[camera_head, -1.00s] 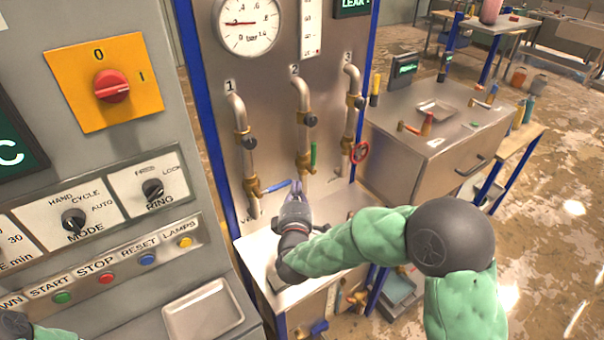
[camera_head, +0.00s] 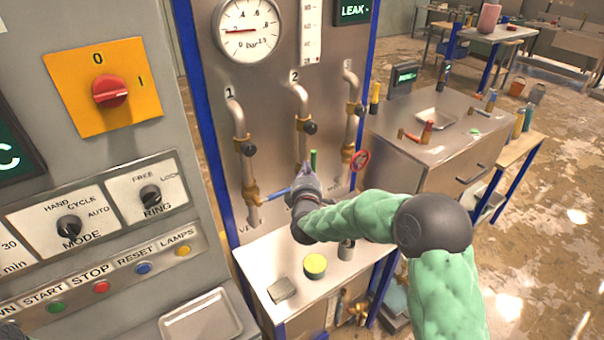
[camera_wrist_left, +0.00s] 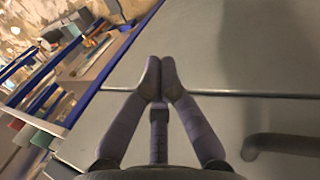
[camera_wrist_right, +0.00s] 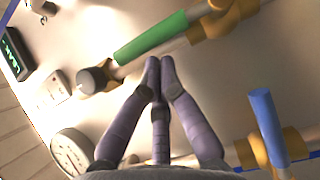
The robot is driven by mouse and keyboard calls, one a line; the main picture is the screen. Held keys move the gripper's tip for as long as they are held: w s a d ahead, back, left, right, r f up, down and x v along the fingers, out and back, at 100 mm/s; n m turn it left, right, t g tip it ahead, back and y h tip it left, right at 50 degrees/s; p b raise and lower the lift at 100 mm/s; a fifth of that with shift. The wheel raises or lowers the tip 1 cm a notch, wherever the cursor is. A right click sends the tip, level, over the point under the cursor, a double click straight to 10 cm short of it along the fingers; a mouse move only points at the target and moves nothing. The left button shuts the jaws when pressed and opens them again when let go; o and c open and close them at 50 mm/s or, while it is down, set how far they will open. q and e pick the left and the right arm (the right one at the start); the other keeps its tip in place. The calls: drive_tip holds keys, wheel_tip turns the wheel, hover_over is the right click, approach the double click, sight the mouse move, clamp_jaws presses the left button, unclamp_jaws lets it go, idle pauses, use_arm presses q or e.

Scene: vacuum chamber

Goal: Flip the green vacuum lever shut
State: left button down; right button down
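The green lever (camera_head: 313,160) stands upright beside the lower part of pipe 2 (camera_head: 302,105) in the head view. In the right wrist view the green lever (camera_wrist_right: 150,38) runs slantwise just beyond my fingertips. My right gripper (camera_head: 303,172) is close to the lever's lower part in the head view; its fingertips (camera_wrist_right: 160,62) are together with nothing between them. A small gap to the lever shows in the wrist view. My left gripper (camera_wrist_left: 160,65) is shut and empty, over a grey panel; the lever is not in that view.
A yellow-topped tin (camera_head: 315,265) stands on the ledge below. The control cabinet (camera_head: 130,210) fills the left.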

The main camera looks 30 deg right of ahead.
drive_tip(key=shift+r, duration=0.1)
idle(0.3)
drive_tip(key=shift+d+r+m+p, duration=0.1)
drive_tip(key=shift+d+m+p, duration=0.25)
drive_tip(key=shift+p, duration=0.2)
drive_tip(key=shift+g, duration=0.3)
